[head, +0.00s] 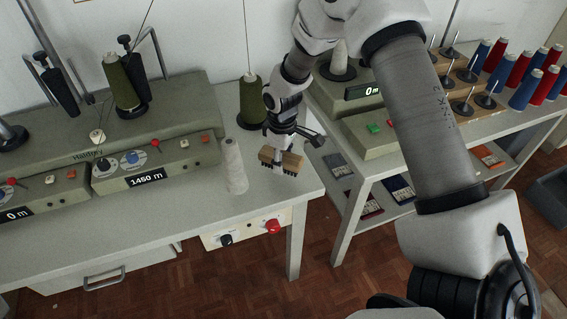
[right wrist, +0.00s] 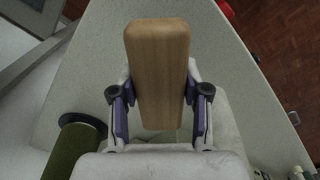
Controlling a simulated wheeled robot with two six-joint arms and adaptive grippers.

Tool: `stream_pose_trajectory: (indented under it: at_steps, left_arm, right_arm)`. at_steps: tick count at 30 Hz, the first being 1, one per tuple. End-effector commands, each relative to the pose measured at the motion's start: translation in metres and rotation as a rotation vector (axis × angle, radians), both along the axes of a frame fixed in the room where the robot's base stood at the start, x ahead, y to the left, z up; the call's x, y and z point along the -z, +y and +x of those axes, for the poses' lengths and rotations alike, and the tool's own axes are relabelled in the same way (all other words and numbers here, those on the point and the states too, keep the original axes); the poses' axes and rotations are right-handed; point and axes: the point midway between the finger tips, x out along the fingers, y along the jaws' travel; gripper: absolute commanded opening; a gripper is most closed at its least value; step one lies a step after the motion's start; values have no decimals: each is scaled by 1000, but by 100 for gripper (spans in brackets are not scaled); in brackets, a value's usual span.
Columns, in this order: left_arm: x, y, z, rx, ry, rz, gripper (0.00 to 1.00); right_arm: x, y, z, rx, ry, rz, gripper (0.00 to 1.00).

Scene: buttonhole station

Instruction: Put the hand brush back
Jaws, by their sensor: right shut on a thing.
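The hand brush has a light wooden back (head: 291,160) and dark bristles pointing down. It is near the right end of the grey table (head: 200,205), at or just above its top; I cannot tell if the bristles touch. My right gripper (head: 279,157) comes down from above and is shut on the brush. In the right wrist view the brush's wooden back (right wrist: 158,70) lies lengthwise between the two fingers (right wrist: 160,105). The fingers partly hide its sides. My left gripper is not in view.
A white thread cone (head: 234,165) stands close left of the brush. An olive cone (head: 251,100) stands behind it. The winder with dials (head: 155,165) fills the table's left. A gap separates the table from the shelf unit (head: 345,215) on the right, with red and blue cones (head: 525,90).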

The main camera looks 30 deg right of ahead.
Motion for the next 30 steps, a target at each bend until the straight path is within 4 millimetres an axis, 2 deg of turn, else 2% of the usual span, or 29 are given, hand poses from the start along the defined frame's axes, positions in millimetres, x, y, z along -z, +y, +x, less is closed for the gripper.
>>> stream_pose_trajectory:
  at_steps: [2,9,18,19,21,30]
  left_arm:
    - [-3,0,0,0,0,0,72]
    - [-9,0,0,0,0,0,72]
    - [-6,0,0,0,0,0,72]
    - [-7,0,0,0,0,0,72]
    - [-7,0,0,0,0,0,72]
    - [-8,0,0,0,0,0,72]
  right_arm:
    - [2,-6,3,1,2,0,0]
    - [35,-7,3,-2,3,-1,0]
    - [40,-6,4,-2,1,-1,0]
    - [39,-6,4,-2,1,-1,53]
    - [39,-6,4,-2,1,-1,71]
    - [37,-6,4,-2,1,-1,71]
